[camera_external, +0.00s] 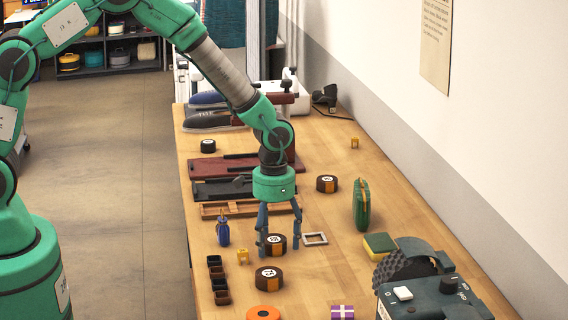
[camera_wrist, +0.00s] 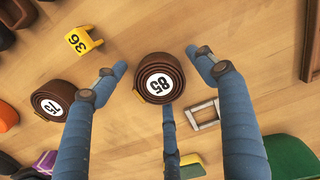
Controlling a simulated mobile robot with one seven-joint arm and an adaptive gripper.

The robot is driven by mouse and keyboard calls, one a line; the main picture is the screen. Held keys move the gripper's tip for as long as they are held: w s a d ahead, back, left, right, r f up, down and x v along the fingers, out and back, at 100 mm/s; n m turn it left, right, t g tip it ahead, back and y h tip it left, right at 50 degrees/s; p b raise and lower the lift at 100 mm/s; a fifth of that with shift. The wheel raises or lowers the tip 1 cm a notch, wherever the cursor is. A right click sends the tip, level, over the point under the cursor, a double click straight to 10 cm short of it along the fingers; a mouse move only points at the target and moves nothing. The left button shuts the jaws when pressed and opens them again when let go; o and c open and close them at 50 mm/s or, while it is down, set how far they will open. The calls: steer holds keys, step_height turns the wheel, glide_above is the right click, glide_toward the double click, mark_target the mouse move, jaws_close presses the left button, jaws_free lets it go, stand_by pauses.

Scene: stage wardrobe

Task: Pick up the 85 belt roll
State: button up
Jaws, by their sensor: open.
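The 85 belt roll (camera_wrist: 158,80) is a brown coil with a white round label reading 85. It lies flat on the wooden bench, label up, and also shows under my gripper in the external view (camera_external: 276,240). My gripper (camera_external: 279,246) points straight down over it with its blue fingers open. In the wrist view my gripper (camera_wrist: 157,78) has fingers left, right and below the roll. Bare wood shows between the left and right fingertips and the roll; the lower finger looks close to its edge, and contact there is unclear.
Another numbered brown roll (camera_external: 269,278) lies just in front. A yellow tag marked 36 (camera_wrist: 84,40) and a grey square frame (camera_external: 314,239) are near. A blue bottle (camera_external: 223,229) stands left, a green upright object (camera_external: 361,204) right. A third roll (camera_external: 327,184) lies behind.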

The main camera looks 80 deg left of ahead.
mark_target(273, 238)
steer(key=shift+c, duration=0.3)
steer(key=c, duration=1.2)
steer(key=shift+c, duration=0.2)
steer(key=shift+r, duration=0.1)
steer(key=shift+r, duration=0.45)
steer(key=r, duration=0.1)
steer(key=r+p, duration=0.1)
steer(key=shift+s+r, duration=0.2)
steer(key=shift+r, duration=0.2)
steer(key=s, duration=0.5)
steer(key=s+d+p, duration=0.1)
steer(key=s, duration=0.4)
steer(key=s+r, duration=0.1)
steer(key=s, duration=0.4)
steer(key=shift+s+d, duration=0.3)
steer(key=shift+d, duration=0.1)
steer(key=shift+r, duration=0.1)
